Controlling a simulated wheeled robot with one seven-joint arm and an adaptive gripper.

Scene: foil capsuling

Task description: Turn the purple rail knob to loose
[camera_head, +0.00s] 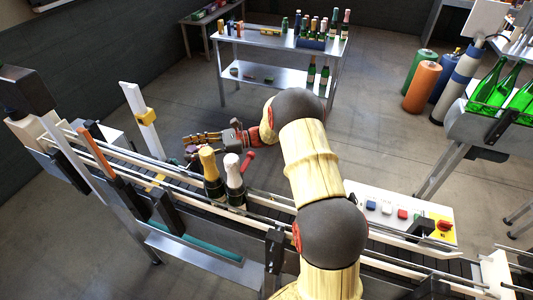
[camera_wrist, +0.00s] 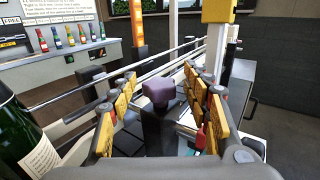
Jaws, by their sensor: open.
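The purple rail knob (camera_wrist: 160,92) stands on a dark block or post in the middle of the wrist view. My gripper (camera_wrist: 160,76) is open, with one yellow-padded finger on each side of the knob. I see gaps between the knob and both fingers, and nothing is held. In the head view my gripper (camera_head: 190,141) reaches left over the far side of the conveyor rails. The knob is too small there to make out clearly. Which way the knob is turned cannot be read.
A gold-topped bottle (camera_head: 209,174) and a white-topped bottle (camera_head: 234,181) stand on the conveyor close to my gripper. A red-ended lever (camera_head: 248,160) is beside them. A control panel (camera_head: 402,212) lies at the right.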

